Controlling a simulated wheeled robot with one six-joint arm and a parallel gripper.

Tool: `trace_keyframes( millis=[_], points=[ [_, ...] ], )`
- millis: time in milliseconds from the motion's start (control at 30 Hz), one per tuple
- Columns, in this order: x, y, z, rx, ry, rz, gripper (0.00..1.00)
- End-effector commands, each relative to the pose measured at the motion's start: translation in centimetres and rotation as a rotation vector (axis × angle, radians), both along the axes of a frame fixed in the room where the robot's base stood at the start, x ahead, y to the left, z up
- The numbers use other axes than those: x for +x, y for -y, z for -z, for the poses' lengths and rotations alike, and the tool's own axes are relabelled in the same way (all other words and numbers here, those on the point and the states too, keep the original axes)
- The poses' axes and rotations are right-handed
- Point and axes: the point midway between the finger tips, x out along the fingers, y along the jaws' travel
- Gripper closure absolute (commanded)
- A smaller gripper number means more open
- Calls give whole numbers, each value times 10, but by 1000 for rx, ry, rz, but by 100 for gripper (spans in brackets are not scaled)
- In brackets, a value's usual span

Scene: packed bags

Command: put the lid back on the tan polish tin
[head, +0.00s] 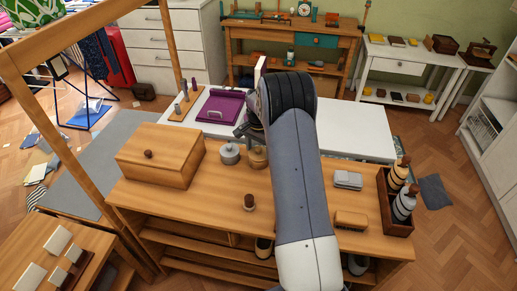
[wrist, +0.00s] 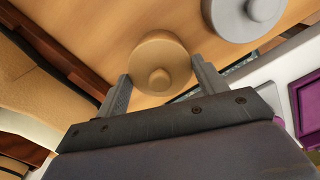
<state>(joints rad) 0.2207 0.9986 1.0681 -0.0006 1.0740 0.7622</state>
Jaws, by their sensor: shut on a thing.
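The tan polish tin (head: 258,157) stands on the wooden bench top, beside a grey tin (head: 229,153) on its left. In the wrist view the round tan lid (wrist: 160,62), with a small knob in its middle, is between the two fingers of my gripper (wrist: 159,75). The fingers touch its sides and are shut on it. The tin's body below the lid is hidden in that view, so I cannot tell whether the lid is seated or just above. The grey tin (wrist: 245,14) also shows there at upper right. My arm hides much of the gripper in the head view.
A wooden box (head: 160,155) with a knob stands to the left. A small dark-topped wooden object (head: 249,203) is in front. A brush (head: 351,220), grey folded cloths (head: 348,180) and a bottle crate (head: 397,221) are to the right. A purple tray (head: 220,106) lies behind.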

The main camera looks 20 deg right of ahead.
Motion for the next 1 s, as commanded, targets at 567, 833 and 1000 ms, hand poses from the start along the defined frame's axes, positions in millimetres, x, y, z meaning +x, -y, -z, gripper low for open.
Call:
trace_keyframes(
  millis=[567,833,1000],
  points=[
    [0,0,0,0,0,0,19],
    [0,0,0,0,0,0,7],
    [0,0,0,0,0,0,0]
  ],
)
